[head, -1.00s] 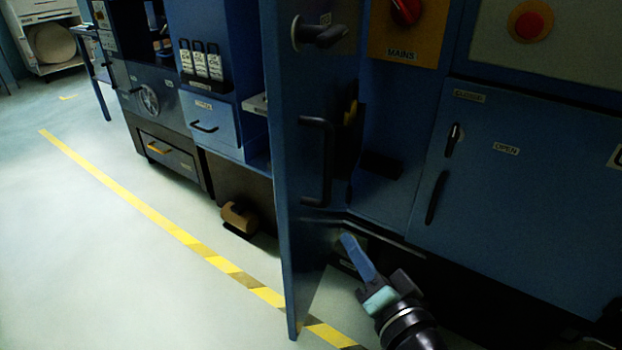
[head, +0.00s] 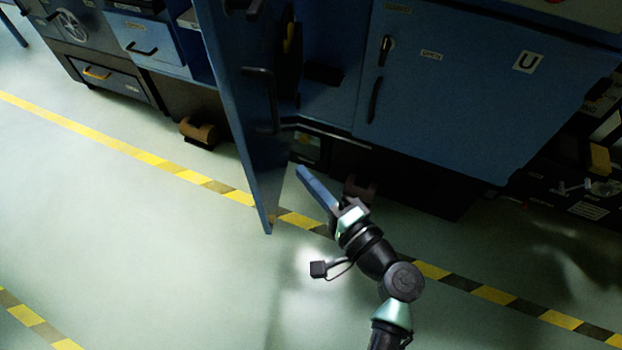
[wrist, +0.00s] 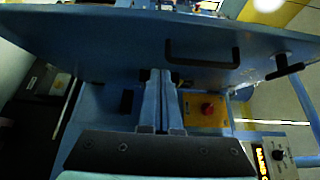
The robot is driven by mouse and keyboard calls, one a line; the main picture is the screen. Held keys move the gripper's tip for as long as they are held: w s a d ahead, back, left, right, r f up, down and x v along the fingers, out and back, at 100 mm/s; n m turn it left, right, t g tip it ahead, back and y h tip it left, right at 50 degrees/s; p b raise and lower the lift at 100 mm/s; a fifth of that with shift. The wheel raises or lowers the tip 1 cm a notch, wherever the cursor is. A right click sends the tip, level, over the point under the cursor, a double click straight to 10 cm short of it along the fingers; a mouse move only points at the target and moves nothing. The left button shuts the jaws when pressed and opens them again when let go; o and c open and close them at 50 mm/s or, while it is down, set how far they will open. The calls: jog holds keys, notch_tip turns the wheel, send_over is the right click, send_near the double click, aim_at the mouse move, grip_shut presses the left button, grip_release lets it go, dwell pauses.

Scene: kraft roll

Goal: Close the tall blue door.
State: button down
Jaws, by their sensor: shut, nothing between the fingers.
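The tall blue door (head: 235,110) stands open in the head view, jutting out from the cabinet toward the floor's striped line. A black bar handle (head: 262,100) shows on its face. In the wrist view the door (wrist: 110,40) spans the top as a wide blue panel, with the handle (wrist: 203,62) right of the middle. My gripper (head: 302,170) is just right of the door's lower part in the head view. Its fingers (wrist: 161,75) are together and empty in the wrist view, pointing at the panel. I cannot tell whether they touch it.
A blue cabinet with a closed front (head: 465,95) stands right of the opening. A brown roll (head: 198,131) lies low at left. A red knob (wrist: 208,109) on a yellow plate shows in the wrist view. The floor (head: 150,240) in front is open.

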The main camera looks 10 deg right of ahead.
aim_at(256, 142)
jog(key=w+a, duration=0.6)
jog(key=shift+a, duration=0.1)
jog(key=shift+w+a, duration=0.1)
jog(key=shift+a, duration=0.25)
